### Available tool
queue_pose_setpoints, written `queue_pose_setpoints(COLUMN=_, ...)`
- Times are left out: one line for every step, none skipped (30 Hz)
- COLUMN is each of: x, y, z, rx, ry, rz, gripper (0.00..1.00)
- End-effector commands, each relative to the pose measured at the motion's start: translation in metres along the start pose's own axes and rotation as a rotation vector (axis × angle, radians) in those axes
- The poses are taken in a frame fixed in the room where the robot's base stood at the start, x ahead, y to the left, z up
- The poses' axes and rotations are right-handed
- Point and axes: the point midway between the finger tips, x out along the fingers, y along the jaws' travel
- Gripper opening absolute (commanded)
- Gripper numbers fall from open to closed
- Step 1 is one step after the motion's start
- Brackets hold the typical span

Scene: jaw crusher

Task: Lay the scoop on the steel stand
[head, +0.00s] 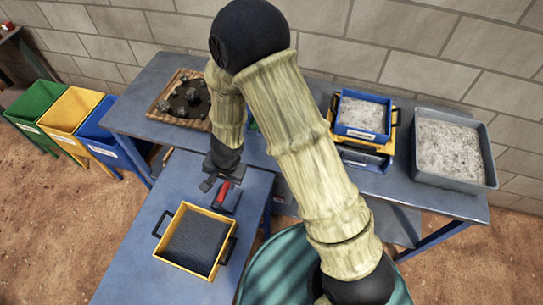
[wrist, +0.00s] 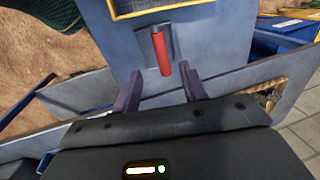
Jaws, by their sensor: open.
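The red handle (head: 221,194), which looks like the scoop's, lies on the near blue table just behind the yellow-framed sieve. It also shows in the wrist view (wrist: 161,54), where it rests on or against a small grey plate (wrist: 143,43). I cannot tell whether that plate is the steel stand or part of the scoop. My gripper (head: 214,186) is just beside the handle's far end. In the wrist view my gripper (wrist: 160,86) has its two fingers spread, with nothing between the tips; the handle's end lies just beyond them.
The yellow-framed sieve (head: 163,224) stands on the near table (head: 130,272). On the back bench are a wooden tray (head: 155,112) of dark rocks, blue and yellow stacked trays (head: 378,137) and a grey tray (head: 462,181) of pale grit. Green, yellow and blue bins stand left.

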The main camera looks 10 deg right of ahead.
Motion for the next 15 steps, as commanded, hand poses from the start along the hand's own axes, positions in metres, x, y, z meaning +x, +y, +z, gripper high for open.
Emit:
queue_pose_setpoints(x=-0.001, y=0.000, z=-0.001, rx=-0.001, ry=0.001, rz=-0.001, gripper=0.43)
queue_pose_setpoints(x=-0.003, y=0.001, z=-0.002, rx=-0.002, ry=0.002, rz=-0.003, gripper=0.43)
queue_pose_setpoints(x=-0.006, y=0.002, z=-0.004, rx=-0.007, ry=0.005, rz=-0.007, gripper=0.43)
queue_pose_setpoints(x=-0.010, y=0.002, z=-0.006, rx=-0.014, ry=0.007, rz=-0.011, gripper=0.43)
queue_pose_setpoints(x=-0.015, y=0.004, z=-0.010, rx=-0.022, ry=0.011, rz=-0.016, gripper=0.43)
queue_pose_setpoints(x=-0.024, y=0.006, z=-0.015, rx=-0.035, ry=0.016, rz=-0.025, gripper=0.43)
queue_pose_setpoints(x=-0.031, y=0.009, z=-0.018, rx=-0.047, ry=0.020, rz=-0.031, gripper=0.43)
queue_pose_setpoints(x=-0.040, y=0.012, z=-0.023, rx=-0.062, ry=0.025, rz=-0.038, gripper=0.43)
queue_pose_setpoints(x=-0.052, y=0.018, z=-0.029, rx=-0.085, ry=0.034, rz=-0.046, gripper=0.43)
queue_pose_setpoints(x=-0.062, y=0.023, z=-0.033, rx=-0.101, ry=0.040, rz=-0.051, gripper=0.43)
queue_pose_setpoints(x=-0.072, y=0.029, z=-0.037, rx=-0.121, ry=0.047, rz=-0.054, gripper=0.43)
queue_pose_setpoints(x=-0.086, y=0.037, z=-0.043, rx=-0.144, ry=0.057, rz=-0.057, gripper=0.43)
queue_pose_setpoints(x=-0.096, y=0.044, z=-0.046, rx=-0.162, ry=0.064, rz=-0.057, gripper=0.43)
queue_pose_setpoints(x=-0.105, y=0.051, z=-0.049, rx=-0.179, ry=0.072, rz=-0.056, gripper=0.43)
queue_pose_setpoints(x=-0.118, y=0.061, z=-0.052, rx=-0.203, ry=0.081, rz=-0.052, gripper=0.43)
